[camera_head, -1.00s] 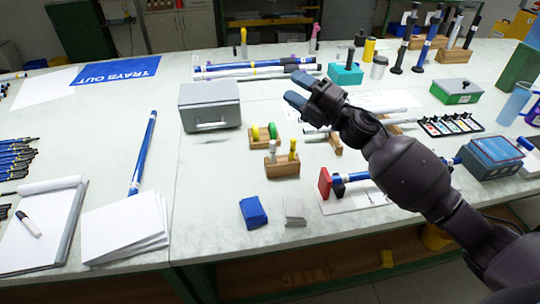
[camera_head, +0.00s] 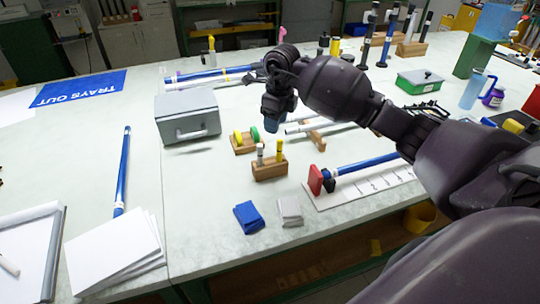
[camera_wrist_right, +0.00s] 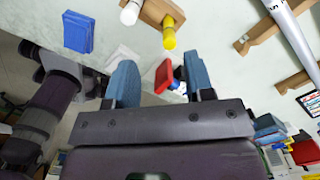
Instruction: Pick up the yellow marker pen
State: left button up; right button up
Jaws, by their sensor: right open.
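The yellow marker pen (camera_head: 279,149) stands upright in a small wooden block (camera_head: 268,173), beside a white pen (camera_head: 260,154). In the right wrist view the yellow pen (camera_wrist_right: 169,35) shows beyond the fingers, beside the white pen (camera_wrist_right: 130,12) in the block (camera_wrist_right: 154,11). My right gripper (camera_head: 272,120) points down above the table, just behind the block in the head view. In the wrist view its blue fingers (camera_wrist_right: 160,75) are apart with nothing held between them. The pen is not between the fingertips. My left gripper is not in view.
A wooden holder with green and yellow discs (camera_head: 244,142) sits just behind the block. A grey box (camera_head: 187,117) is to the left, and a blue rod with a red end plate (camera_head: 316,180) to the right. Blue (camera_head: 249,217) and grey (camera_head: 289,211) cloths lie in front.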

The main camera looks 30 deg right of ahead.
jog(key=s+d, duration=0.1)
send_over(280, 150)
notch_tip(280, 150, down, 5)
jog(key=shift+g+h, duration=0.3)
jog(key=shift+g, duration=0.1)
jog(key=shift+w+d+f+b, duration=0.1)
jog(key=shift+w+f+b, duration=0.15)
jog(key=shift+f, duration=1.25)
jog(key=shift+w+d+f+b, duration=0.1)
jog(key=shift+f+b, duration=0.1)
jog(key=shift+f, duration=1.3)
grip_shut()
